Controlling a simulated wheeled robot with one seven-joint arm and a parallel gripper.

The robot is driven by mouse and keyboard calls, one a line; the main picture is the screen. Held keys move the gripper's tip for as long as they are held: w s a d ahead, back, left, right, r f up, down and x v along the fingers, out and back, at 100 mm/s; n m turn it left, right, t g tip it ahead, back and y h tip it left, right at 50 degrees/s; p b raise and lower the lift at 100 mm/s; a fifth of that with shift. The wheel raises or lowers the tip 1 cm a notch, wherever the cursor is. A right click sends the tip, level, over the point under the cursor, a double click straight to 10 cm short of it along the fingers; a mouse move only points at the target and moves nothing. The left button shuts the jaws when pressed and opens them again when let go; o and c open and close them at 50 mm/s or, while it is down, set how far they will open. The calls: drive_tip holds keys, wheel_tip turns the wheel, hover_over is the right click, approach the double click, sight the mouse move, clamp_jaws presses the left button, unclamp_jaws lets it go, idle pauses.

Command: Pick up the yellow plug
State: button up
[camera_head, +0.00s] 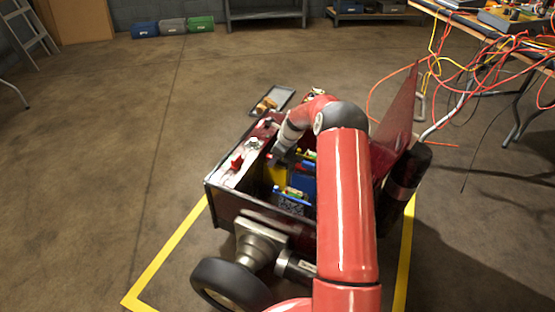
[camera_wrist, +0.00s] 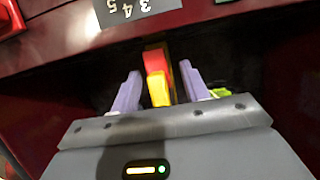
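A yellow block (camera_wrist: 158,90), which looks like the yellow plug, shows in the wrist view with a red-orange part (camera_wrist: 155,60) just beyond it. My gripper (camera_wrist: 159,71) has its two pale purple fingers apart, one on each side of the yellow block. Dark gaps show between the block and both fingers, so the fingers do not appear to press on it. In the head view my gripper (camera_head: 279,157) reaches down into an open dark red box (camera_head: 225,200). A yellow surface (camera_head: 275,176) shows below it there; I cannot tell if it is the plug.
The box's dark red wall and a grey label with digits (camera_wrist: 135,8) lie close beyond my fingers. Blue parts (camera_head: 303,182) sit inside the box. A small tray (camera_head: 271,101) lies behind it. A cable-strewn table (camera_head: 480,25) stands at the right.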

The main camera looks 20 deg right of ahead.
clamp_jaws()
wheel_tip(320, 180, up, 20)
drive_tip(key=p, duration=0.3)
idle(0.4)
drive_tip(key=shift+f+b, duration=2.35)
drive_tip(key=shift+f, duration=4.75)
